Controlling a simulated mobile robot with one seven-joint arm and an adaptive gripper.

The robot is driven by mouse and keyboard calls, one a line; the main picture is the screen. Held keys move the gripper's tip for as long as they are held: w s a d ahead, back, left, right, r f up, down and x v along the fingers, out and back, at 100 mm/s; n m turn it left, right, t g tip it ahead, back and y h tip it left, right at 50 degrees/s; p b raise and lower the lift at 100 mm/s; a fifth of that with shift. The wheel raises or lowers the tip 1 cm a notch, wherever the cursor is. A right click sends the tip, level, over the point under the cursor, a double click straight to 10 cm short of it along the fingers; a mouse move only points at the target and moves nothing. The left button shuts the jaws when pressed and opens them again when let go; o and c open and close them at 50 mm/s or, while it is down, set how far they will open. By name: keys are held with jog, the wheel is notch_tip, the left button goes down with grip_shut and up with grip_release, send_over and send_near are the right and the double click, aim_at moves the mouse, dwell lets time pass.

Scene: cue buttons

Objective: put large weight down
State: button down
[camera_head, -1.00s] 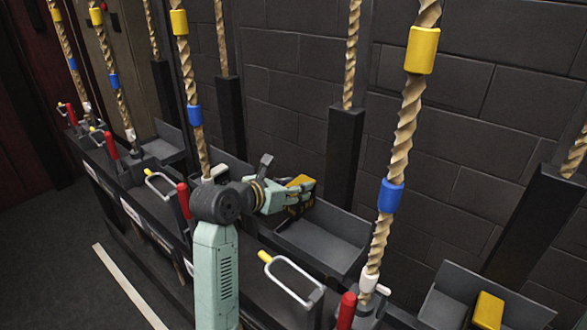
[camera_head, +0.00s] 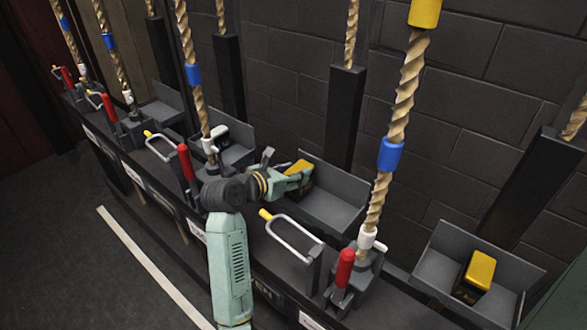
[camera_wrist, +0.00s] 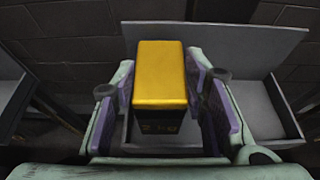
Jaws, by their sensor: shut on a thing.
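The large weight is a black block with a yellow top. It shows in the head view (camera_head: 299,169) and fills the middle of the wrist view (camera_wrist: 160,75). My gripper (camera_head: 290,180) is shut on it, with the purple finger pads (camera_wrist: 203,105) on both sides. The weight is upright, over the left part of a grey open tray (camera_head: 345,212). That tray also shows behind and to the right of the weight in the wrist view (camera_wrist: 262,105). The underside of the weight is hidden, so I cannot tell whether it touches the tray.
Another yellow-topped weight (camera_head: 476,276) sits in the right tray (camera_head: 437,280). Ropes (camera_head: 398,130), red-handled levers (camera_head: 343,270) and wire guards (camera_head: 292,240) stand along the front. A dark brick wall (camera_head: 290,60) is behind.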

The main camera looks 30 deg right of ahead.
jog(key=shift+r, duration=0.25)
jog(key=c, duration=1.4)
grip_release()
jog(key=shift+f, duration=0.35)
jog(key=o, duration=0.4)
jog(key=shift+o, duration=0.2)
jog(key=shift+r, duration=0.1)
